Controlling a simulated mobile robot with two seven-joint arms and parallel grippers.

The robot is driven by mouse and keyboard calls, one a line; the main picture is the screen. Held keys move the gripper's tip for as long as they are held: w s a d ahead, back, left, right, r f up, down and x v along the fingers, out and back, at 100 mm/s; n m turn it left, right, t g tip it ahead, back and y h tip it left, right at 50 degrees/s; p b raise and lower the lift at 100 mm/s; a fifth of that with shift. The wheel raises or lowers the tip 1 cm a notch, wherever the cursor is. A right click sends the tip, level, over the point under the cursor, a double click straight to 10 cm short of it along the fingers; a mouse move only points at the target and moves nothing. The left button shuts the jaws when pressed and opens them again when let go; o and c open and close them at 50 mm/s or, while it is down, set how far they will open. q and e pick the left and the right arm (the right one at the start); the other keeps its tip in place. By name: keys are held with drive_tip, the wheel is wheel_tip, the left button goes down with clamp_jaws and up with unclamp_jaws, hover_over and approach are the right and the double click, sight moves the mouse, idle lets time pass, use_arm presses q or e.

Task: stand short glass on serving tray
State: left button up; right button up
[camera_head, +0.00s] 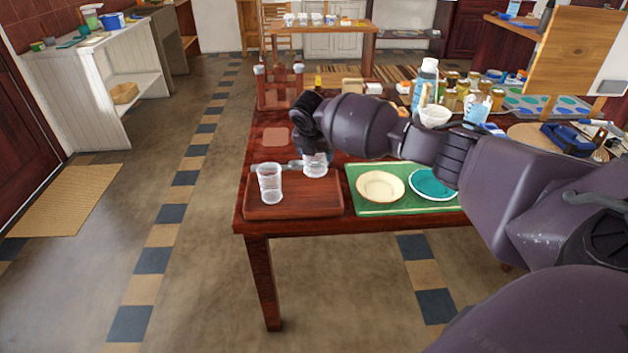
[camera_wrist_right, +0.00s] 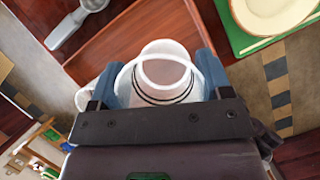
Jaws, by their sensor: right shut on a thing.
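The short glass (camera_head: 315,165), clear with dark rings, is between the fingers of my right gripper (camera_wrist_right: 160,85). The gripper is shut on it, and the glass (camera_wrist_right: 165,75) shows from close up in the wrist view. In the head view it appears over the back right part of the brown wooden serving tray (camera_head: 300,207); I cannot tell whether its base touches. The tray (camera_wrist_right: 130,45) also shows beyond the glass in the wrist view. My right arm partly covers the glass from above. My left gripper is not in view.
A taller clear glass (camera_head: 270,184) stands on the tray's left part. Bottles and jars crowd the table behind. The tray's front right is clear.

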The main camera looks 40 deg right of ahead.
sight(316, 162)
wheel_tip(316, 162, down, 4)
drive_tip(key=shift+r, duration=0.2)
wheel_tip(316, 162, down, 6)
drive_tip(key=shift+r+b, duration=0.15)
drive_tip(key=shift+b, duration=0.7)
drive_tip(key=o, duration=1)
